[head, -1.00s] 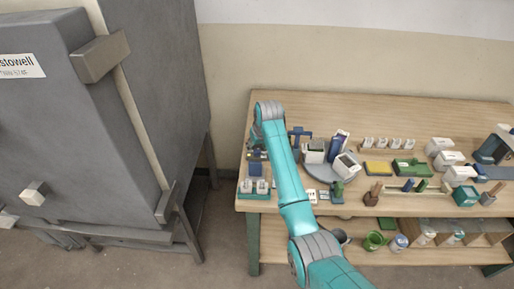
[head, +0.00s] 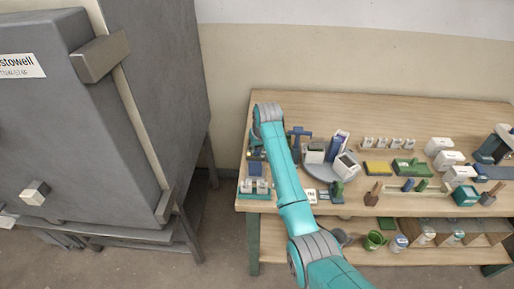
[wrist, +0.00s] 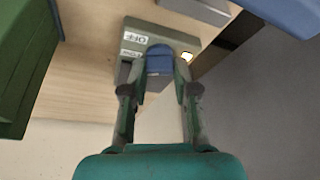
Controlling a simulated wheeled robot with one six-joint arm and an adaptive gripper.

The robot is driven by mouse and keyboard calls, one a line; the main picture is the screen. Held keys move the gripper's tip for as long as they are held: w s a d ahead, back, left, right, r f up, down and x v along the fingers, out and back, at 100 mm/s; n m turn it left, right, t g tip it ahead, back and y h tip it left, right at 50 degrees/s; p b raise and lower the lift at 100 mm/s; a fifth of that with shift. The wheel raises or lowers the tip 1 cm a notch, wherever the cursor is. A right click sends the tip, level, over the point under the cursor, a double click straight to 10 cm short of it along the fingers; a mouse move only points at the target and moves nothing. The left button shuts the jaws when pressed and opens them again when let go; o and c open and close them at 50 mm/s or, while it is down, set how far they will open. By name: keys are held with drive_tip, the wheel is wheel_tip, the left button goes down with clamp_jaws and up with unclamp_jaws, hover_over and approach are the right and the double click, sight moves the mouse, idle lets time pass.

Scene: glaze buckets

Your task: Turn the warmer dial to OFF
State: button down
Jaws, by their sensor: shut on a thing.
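The warmer's grey-green control box (wrist: 190,40) shows in the wrist view, with an upside-down white OFF label (wrist: 134,36) and a second label below it, partly hidden. A small lamp (wrist: 187,57) on it glows pale yellow. The blue dial (wrist: 160,53) sits on the box's face. My gripper (wrist: 158,68) has one finger on each side of the dial and is shut on it. I cannot tell which mark the dial points to. In the head view my arm covers much of this area at the table's left end.
The wooden table (head: 380,104) holds several tools, white boxes and a green tray (head: 408,169). A grey kiln-like cabinet (head: 150,60) stands to the left, with a floor gap between. A lower shelf carries a green bucket (head: 374,241). A green object (wrist: 22,60) edges the wrist view's left.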

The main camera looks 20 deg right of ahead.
drive_tip(key=m+h, duration=0.2)
drive_tip(key=m, duration=0.3)
drive_tip(key=shift+a, duration=0.1)
drive_tip(key=shift+m+g+h, duration=0.6)
drive_tip(key=shift+m+h, duration=0.2)
drive_tip(key=shift+m, duration=1.5)
drive_tip(key=c, duration=0.9)
unclamp_jaws()
drive_tip(key=shift+r, duration=0.1)
